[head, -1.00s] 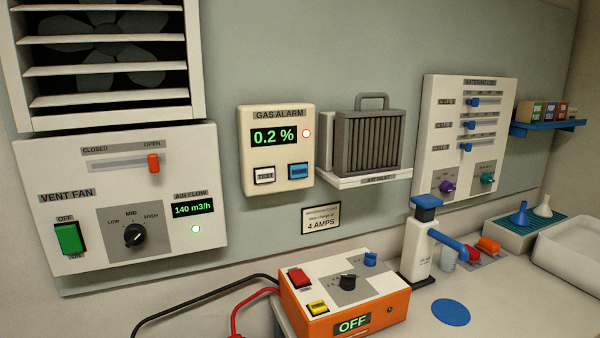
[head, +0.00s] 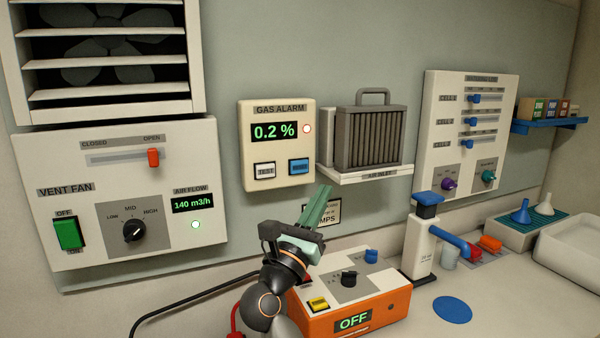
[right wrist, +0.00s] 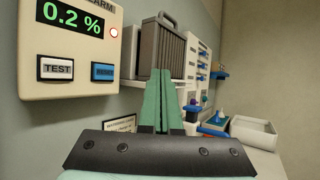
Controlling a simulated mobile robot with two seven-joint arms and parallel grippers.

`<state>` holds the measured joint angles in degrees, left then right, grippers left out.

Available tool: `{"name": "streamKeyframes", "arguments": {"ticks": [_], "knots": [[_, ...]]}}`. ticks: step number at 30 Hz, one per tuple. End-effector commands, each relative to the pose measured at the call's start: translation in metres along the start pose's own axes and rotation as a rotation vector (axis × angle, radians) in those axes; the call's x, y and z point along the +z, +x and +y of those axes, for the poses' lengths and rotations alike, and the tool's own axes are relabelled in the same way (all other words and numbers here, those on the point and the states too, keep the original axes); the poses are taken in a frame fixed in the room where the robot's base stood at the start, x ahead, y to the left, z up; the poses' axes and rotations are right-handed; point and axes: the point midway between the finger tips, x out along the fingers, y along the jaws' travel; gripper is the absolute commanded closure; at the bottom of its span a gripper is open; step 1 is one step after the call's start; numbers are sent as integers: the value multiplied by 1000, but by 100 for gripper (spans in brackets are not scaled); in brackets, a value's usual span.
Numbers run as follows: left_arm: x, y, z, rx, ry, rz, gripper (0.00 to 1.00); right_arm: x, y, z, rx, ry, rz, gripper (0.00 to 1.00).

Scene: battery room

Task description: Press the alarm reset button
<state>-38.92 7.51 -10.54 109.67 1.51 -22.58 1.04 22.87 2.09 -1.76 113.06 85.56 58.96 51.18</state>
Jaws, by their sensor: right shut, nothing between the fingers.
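The gas alarm box (head: 276,181) is cream and hangs on the wall panel. Its display (head: 275,131) reads 0.2 %, and a round light with a red rim (head: 307,129) glows beside it. Below are a white TEST button (head: 264,169) and a blue button (head: 299,166); the blue one also shows in the right wrist view (right wrist: 103,72) with a dim label, apparently RESET. My right gripper (head: 322,192) is shut and empty, its green fingers pointing up just below and right of the blue button, apart from it. My left gripper is out of view.
A grey filter (head: 368,142) stands on a white shelf (head: 365,178) right of the alarm. An orange charger (head: 350,320) reading OFF sits below, behind my right arm. The vent fan panel (head: 70,220) is at the left. A white pump bottle (head: 421,250) stands at the right.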

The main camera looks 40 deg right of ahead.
Motion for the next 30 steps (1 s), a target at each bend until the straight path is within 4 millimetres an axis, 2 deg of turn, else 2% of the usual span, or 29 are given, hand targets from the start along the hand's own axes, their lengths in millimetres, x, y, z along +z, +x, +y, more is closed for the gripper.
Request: {"name": "streamKeyframes", "arguments": {"ticks": [1,3,6,10,15,26,30], "knots": [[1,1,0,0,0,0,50,2,15,-8,-64,187,104,100],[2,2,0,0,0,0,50,-2,26,-12,-132,419,255,100],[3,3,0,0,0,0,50,-5,31,-6,-195,679,440,100],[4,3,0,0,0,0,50,-2,29,4,-234,886,607,100],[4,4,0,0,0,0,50,1,25,12,-248,979,696,100],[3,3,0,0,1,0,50,0,26,13,-248,978,700,100],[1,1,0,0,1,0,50,-1,31,20,-247,975,699,100]]}}
